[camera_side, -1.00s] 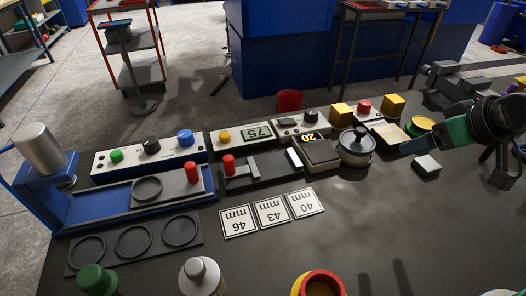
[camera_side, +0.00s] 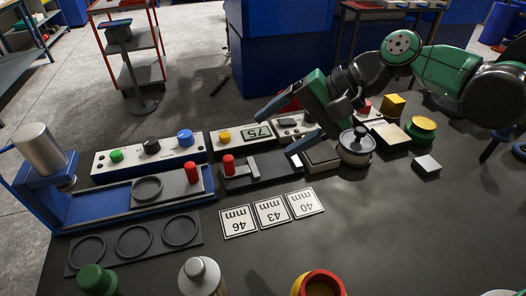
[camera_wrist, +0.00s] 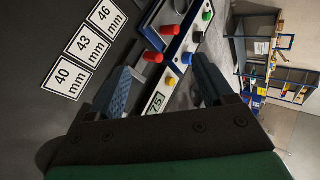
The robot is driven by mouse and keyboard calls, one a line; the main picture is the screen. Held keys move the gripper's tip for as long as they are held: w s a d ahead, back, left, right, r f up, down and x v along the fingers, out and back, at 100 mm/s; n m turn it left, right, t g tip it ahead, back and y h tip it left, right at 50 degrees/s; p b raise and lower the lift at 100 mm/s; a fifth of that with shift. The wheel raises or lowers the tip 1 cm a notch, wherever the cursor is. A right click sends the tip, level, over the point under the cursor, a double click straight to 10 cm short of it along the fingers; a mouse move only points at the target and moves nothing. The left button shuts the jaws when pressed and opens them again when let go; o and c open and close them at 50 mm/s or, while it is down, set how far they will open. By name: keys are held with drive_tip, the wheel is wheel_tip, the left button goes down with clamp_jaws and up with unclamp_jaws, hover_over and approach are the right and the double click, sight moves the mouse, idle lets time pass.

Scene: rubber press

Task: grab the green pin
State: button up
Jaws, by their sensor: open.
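A dark green knobbed piece (camera_side: 97,280), which looks like the green pin, stands at the bottom left of the side view. It is partly cut off by the frame's lower edge and I do not see it in the wrist view. My gripper (camera_side: 278,133) is open and empty above the table, over the row of measuring devices, far to the right of and behind the green piece. In the wrist view my gripper (camera_wrist: 165,72) shows both blue fingers apart, facing the control panels.
A blue press (camera_side: 42,178) stands at left with a red-handled slide. A black plate with three round recesses (camera_side: 65,262) lies in front of it. A grey-white pot (camera_side: 202,280), red-yellow ring (camera_side: 324,284) and lidded metal pot (camera_side: 356,148) stand nearby. Size cards (camera_side: 272,211) lie mid-table.

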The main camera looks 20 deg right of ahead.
drive_tip(key=a+f+m+g+y, duration=0.3)
drive_tip(key=a+g+y, duration=0.1)
drive_tip(key=a, duration=0.9)
drive_tip(key=m+g+y, duration=0.4)
drive_tip(key=m+g, duration=0.1)
drive_tip(key=g, duration=0.1)
approach(103, 270)
drive_tip(key=x, duration=0.6)
drive_tip(key=shift+d, duration=0.1)
drive_tip(key=shift+x, duration=2.85)
clamp_jaws()
